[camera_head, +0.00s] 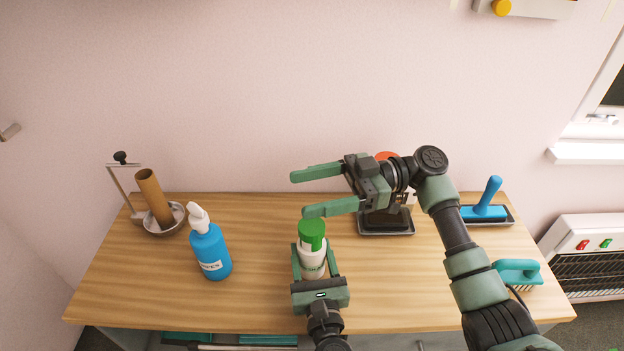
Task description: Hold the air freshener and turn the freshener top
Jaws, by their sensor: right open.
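The air freshener (313,263) is a white bottle with a green top (312,232). It stands upright near the front middle of the table. My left gripper (313,248) comes in from the front edge and is shut on the bottle's body, with one finger along each side. My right gripper (300,194) is open and empty. It reaches in from the right and points left, above and behind the green top. Its lower finger is close to the top in the picture, but I cannot tell the exact gap.
A blue spray bottle (210,253) and a bowl (165,220) with a cardboard tube (154,197) stand left on the wooden table (140,280). Behind my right gripper is a dark object on a tray (386,232). A blue-handled tool (487,205) and a teal brush (517,272) lie right.

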